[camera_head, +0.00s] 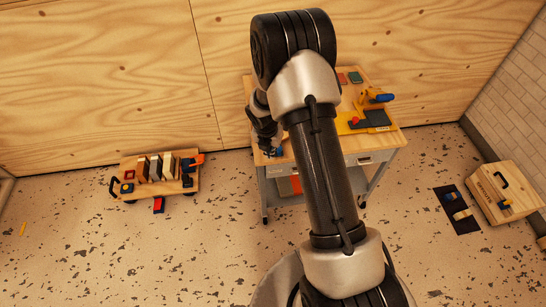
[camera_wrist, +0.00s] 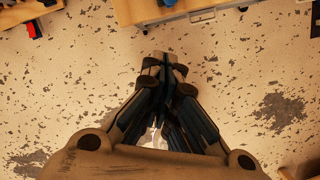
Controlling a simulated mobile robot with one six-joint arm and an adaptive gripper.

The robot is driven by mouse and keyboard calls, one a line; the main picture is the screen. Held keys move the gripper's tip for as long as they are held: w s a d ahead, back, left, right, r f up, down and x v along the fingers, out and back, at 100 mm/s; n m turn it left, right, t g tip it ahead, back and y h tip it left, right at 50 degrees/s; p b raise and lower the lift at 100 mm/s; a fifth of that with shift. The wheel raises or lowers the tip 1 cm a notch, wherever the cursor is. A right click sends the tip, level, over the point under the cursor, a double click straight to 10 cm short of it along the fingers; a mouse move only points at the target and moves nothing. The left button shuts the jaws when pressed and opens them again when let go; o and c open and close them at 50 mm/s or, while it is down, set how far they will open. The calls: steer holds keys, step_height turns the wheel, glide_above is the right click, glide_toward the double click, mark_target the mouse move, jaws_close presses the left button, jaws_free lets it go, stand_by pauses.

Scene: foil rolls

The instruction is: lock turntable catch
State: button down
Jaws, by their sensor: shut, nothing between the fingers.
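I cannot pick out a turntable or its catch for certain in either view. My gripper (camera_head: 272,150) hangs at the left front side of the workbench (camera_head: 385,140), partly hidden by my own arm. In the wrist view my gripper (camera_wrist: 168,66) is shut and empty, with its fingertips over the speckled floor. The bench's front edge and a drawer front (camera_wrist: 203,16) show at the top of that view. A small blue thing (camera_wrist: 168,3) is at the bench edge there. My arm hides the middle of the bench in the head view.
A yellow fixture (camera_head: 345,122) with a blue-handled tool (camera_head: 378,96) stands on the bench. A low wooden trolley (camera_head: 135,194) with upright panels is at left. A wooden case (camera_head: 505,190) and a black mat (camera_head: 463,222) lie at right.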

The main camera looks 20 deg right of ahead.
steer(key=shift+w+f, duration=0.1)
steer(key=w+d+f+b, duration=0.4)
steer(key=f, duration=0.6)
steer(key=shift+w+d+b, duration=0.15)
steer(key=shift+w+b, duration=0.1)
steer(key=shift+b, duration=0.15)
